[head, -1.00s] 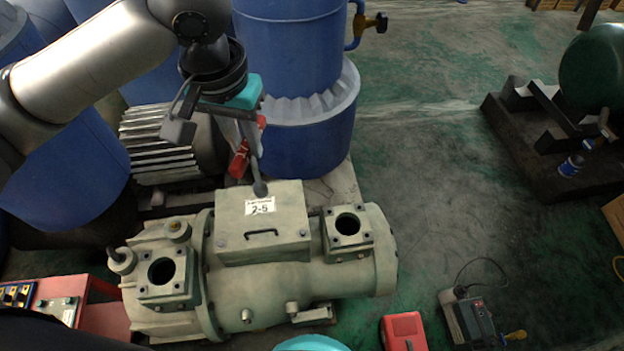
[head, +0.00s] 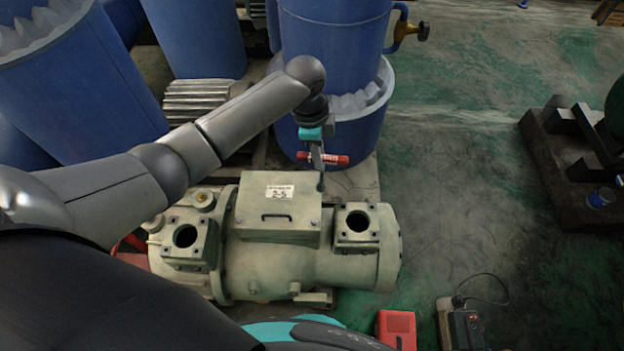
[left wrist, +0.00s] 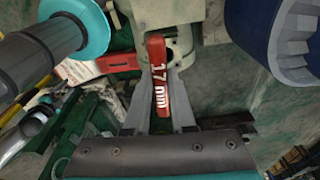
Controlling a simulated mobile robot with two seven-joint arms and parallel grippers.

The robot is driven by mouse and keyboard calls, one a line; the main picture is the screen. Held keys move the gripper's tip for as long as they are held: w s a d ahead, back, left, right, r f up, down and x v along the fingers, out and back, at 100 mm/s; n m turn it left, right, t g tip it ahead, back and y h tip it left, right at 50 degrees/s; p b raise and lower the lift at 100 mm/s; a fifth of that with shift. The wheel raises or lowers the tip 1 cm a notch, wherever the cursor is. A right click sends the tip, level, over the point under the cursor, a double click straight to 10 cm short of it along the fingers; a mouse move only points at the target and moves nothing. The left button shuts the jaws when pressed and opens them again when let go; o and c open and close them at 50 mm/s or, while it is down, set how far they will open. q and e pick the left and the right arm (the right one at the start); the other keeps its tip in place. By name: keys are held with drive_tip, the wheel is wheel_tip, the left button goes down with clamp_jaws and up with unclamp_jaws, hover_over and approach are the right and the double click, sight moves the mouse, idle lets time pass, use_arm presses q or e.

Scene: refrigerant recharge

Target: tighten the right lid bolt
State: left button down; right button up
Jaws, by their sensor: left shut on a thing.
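My left gripper (head: 318,150) is shut on a red-handled wrench (head: 335,159). The wrench stands out past the jaws, and its grey lower end points down at the far right corner of the lid box. In the left wrist view the red wrench (left wrist: 158,80) is marked "17 mm" and sits between the two fingers. The lid box (head: 265,224), pale green with a "2-5" label (head: 279,192), is on top of the compressor (head: 270,270). Whether the wrench touches the right lid bolt cannot be told; that bolt is hidden or too small. My right gripper is not seen.
Blue barrels (head: 330,50) stand close behind the gripper, with a finned motor (head: 200,100) beside them. A red case (head: 396,326) and a small grey device (head: 462,325) lie at front right.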

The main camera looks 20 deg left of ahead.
use_arm(q)
drive_tip(key=s+f+m+b, duration=0.2)
drive_tip(key=s+f+m, duration=0.2)
drive_tip(key=f, duration=0.6)
drive_tip(key=shift+s+f+m+g, duration=0.2)
drive_tip(key=shift+f+m+g, duration=0.1)
drive_tip(key=shift+m, duration=0.2)
drive_tip(key=n+p, duration=0.2)
drive_tip(key=n, duration=0.2)
drive_tip(key=n+t+p, duration=0.1)
drive_tip(key=n+p, duration=0.2)
drive_tip(key=n, duration=0.1)
drive_tip(key=n+p, duration=0.2)
drive_tip(key=n, duration=0.2)
drive_tip(key=shift+s+p, duration=0.3)
drive_tip(key=shift+s, duration=0.05)
